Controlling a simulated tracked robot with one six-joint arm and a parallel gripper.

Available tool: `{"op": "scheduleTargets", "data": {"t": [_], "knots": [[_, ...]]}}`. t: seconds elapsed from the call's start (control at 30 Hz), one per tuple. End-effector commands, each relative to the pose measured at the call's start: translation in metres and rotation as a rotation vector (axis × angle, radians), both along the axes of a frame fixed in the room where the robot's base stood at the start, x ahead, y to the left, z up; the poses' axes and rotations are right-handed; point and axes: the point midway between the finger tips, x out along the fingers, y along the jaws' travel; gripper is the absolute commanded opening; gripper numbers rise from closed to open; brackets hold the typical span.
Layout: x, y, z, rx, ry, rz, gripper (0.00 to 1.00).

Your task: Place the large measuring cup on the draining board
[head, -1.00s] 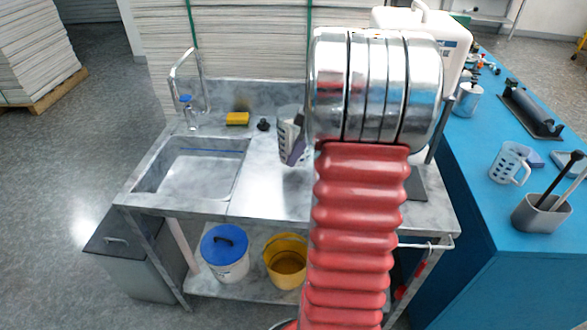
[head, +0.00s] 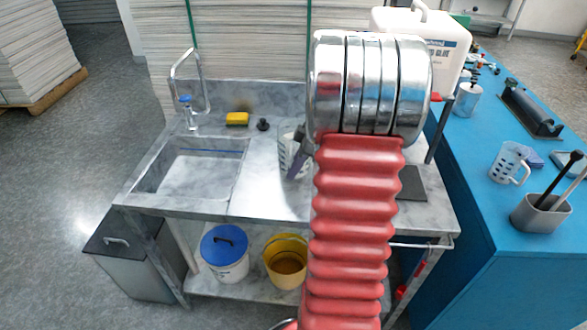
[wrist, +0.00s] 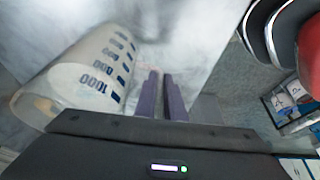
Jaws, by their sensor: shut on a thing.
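The large measuring cup (head: 287,152) is whitish and translucent with blue marks, and is partly hidden behind my arm in the head view. In the wrist view the cup (wrist: 75,80) lies tilted at the left, with "1000" readable on its side. My gripper (head: 298,143) is at the cup's right side, and its purple fingers (wrist: 163,95) are close together beside the cup wall. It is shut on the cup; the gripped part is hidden. The draining board (head: 262,192) is the grey metal surface right of the sink, under the cup. I cannot tell if they touch.
The sink basin (head: 192,175) with its tap (head: 190,112) is left of the board. A yellow sponge (head: 237,118) and a dark knob-like object (head: 263,124) sit behind. Another measuring cup (head: 508,163) stands on the blue bench (head: 480,190). A white canister (head: 430,45) stands behind my arm.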

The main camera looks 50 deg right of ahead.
Motion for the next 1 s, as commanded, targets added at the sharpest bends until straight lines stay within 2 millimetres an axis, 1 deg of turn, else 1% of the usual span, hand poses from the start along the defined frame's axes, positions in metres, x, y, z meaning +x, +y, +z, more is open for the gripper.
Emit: {"op": "scheduleTargets", "data": {"t": [0.13,0.17,0.4,0.67,0.77,0.87,1.0], "knots": [[0.001,-0.001,0.000,-0.003,-0.003,-0.001,0.00],[0.000,0.000,-0.001,0.000,0.000,0.000,0.11],[0.000,0.000,-0.001,0.001,0.001,0.000,0.28],[0.000,0.000,-0.001,0.000,0.000,0.000,0.28],[0.000,0.000,0.003,0.000,0.000,0.000,0.28],[-0.003,-0.002,0.010,0.000,-0.001,-0.001,0.28],[-0.008,-0.007,0.027,-0.003,-0.002,-0.002,0.28]]}}
